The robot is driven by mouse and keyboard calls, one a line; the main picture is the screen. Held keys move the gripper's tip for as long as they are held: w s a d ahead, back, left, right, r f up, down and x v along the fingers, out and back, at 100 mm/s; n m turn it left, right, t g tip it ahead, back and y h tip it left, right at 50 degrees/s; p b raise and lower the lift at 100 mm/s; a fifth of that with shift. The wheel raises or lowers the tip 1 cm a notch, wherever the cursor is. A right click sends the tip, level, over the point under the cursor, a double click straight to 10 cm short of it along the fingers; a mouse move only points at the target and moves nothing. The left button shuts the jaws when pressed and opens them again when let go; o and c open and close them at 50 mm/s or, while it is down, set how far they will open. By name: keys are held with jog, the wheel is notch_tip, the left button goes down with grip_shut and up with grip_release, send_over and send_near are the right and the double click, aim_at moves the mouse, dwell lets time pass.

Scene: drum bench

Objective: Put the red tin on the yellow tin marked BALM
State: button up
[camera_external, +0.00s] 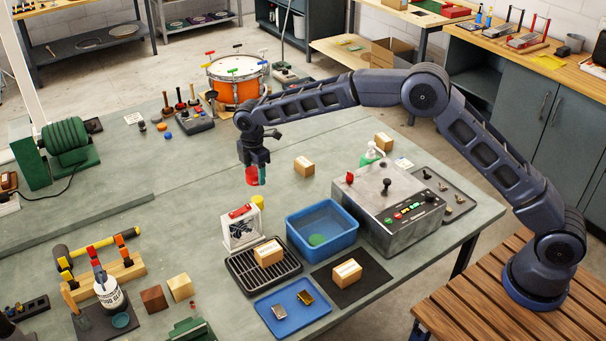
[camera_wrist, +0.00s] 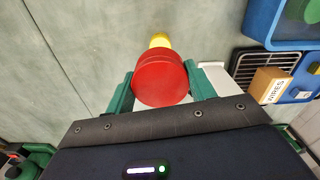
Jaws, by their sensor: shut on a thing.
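The red tin (camera_external: 252,176) is held in my gripper (camera_external: 256,178), above the bench. In the wrist view the round red tin (camera_wrist: 160,82) sits between the two green fingers of my gripper (camera_wrist: 160,88), which is shut on it. A yellow tin (camera_external: 258,201) stands on the bench below my gripper, just behind a white device. In the wrist view the yellow tin (camera_wrist: 160,40) shows past the top edge of the red tin, which partly hides it. No BALM marking can be read on it.
The white device (camera_external: 240,228) with a red top is close to the yellow tin. A blue bin (camera_external: 322,228), a black rack (camera_external: 245,283) and a metal control box (camera_external: 388,205) stand nearby. A small carton (camera_external: 304,166) is to the right.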

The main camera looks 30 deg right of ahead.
aim_at(255, 170)
jog(key=shift+f, duration=3.85)
jog(key=shift+f, duration=0.15)
jog(key=o, duration=1.1)
notch_tip(255, 170, up, 12)
jog(key=shift+r, duration=0.2)
